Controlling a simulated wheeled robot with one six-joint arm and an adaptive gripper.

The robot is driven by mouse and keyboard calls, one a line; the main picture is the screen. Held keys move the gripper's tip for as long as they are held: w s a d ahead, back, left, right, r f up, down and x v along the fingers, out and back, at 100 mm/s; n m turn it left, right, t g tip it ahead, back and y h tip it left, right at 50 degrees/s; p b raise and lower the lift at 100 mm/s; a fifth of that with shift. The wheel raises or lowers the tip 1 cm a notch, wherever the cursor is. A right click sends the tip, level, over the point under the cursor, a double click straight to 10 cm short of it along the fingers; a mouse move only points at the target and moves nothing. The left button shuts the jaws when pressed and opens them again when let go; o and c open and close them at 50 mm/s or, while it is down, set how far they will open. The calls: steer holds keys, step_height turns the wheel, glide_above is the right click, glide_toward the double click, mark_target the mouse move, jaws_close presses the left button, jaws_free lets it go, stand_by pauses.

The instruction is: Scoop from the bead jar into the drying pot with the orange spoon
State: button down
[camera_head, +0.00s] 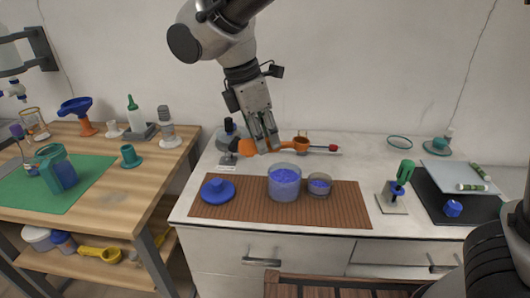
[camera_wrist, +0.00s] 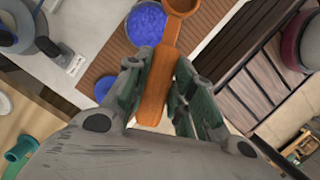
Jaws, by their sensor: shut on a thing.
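The orange spoon (camera_head: 285,147) is in my gripper (camera_head: 267,146), whose jaws are shut on its handle (camera_wrist: 155,85). The spoon is above the back part of the white counter, with its bowl (camera_wrist: 182,5) pointing away from the gripper. A larger clear container of blue beads (camera_head: 285,188), likely the bead jar, stands on the brown mat in front of the spoon. A smaller clear pot (camera_head: 319,187), likely the drying pot, stands just right of it and also holds blue beads. Blue beads in one container (camera_wrist: 147,23) show in the wrist view.
A blue lid (camera_head: 218,191) lies left on the brown mat (camera_head: 345,208). A green-handled item (camera_head: 402,178) and black tray (camera_head: 450,208) are to the right. A wooden table (camera_head: 130,180) stands left.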

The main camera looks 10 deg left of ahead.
steer(key=w+r+y, duration=0.1)
steer(key=w+y, duration=0.1)
steer(key=w+r+m+g+y, duration=0.1)
steer(key=w+r, duration=0.1)
steer(key=shift+r+g+y, duration=0.15)
steer(key=shift+g+y, duration=0.15)
steer(key=shift+y, duration=0.1)
steer(key=shift+s, duration=0.1)
step_height(320, 180, down, 12)
steer(key=d+g+y, duration=0.1)
steer(key=d+y, duration=0.1)
steer(key=y, duration=0.1)
steer(key=shift+w+r+y, duration=0.25)
steer(key=shift+w+y, duration=0.05)
steer(key=shift+w, duration=0.1)
stand_by(0.6)
